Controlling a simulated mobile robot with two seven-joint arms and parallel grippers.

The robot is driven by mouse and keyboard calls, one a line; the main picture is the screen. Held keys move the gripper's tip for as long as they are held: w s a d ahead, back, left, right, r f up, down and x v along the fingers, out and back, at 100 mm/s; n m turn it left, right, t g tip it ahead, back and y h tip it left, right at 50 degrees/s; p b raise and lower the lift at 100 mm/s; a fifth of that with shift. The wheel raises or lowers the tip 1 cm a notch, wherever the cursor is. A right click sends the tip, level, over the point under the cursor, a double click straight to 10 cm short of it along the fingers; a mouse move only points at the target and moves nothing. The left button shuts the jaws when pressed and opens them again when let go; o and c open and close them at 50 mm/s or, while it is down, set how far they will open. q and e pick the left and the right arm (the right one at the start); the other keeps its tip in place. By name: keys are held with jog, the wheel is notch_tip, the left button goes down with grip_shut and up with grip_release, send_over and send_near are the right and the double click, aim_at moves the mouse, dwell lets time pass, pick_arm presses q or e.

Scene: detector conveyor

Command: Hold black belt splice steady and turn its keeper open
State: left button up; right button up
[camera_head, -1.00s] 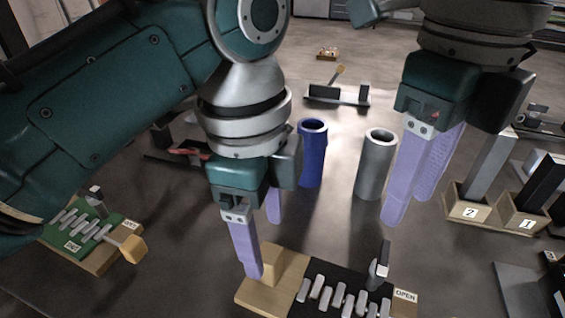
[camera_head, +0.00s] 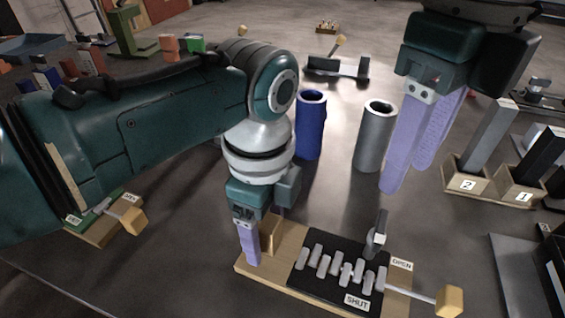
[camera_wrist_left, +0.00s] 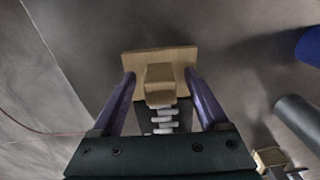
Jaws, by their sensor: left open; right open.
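The black belt splice (camera_head: 325,295) lies at the front centre on a wooden base (camera_head: 250,272), with a row of metal links (camera_head: 346,272). A grey upright lever (camera_head: 377,240), apparently the keeper, stands at the splice's far edge near the OPEN label; a SHUT label is at the near edge. My left gripper (camera_head: 262,240) is open and low over the base's left end, fingers either side of the wooden block (camera_head: 271,233). In the left wrist view, the block (camera_wrist_left: 160,78) sits between the fingers; contact is unclear. My right gripper (camera_head: 408,178) is open and empty, above and behind the splice.
A rod with a wooden knob (camera_head: 450,301) sticks out at the splice's right end. A blue tube (camera_head: 311,130) and a grey tube (camera_head: 375,140) stand behind. Numbered wooden holders (camera_head: 466,184) stand right. A green splice (camera_head: 88,226) lies left, partly behind my arm.

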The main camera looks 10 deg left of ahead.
pick_arm(q)
jog(key=shift+f, duration=0.1)
grip_shut()
dwell(0.7)
dwell(0.7)
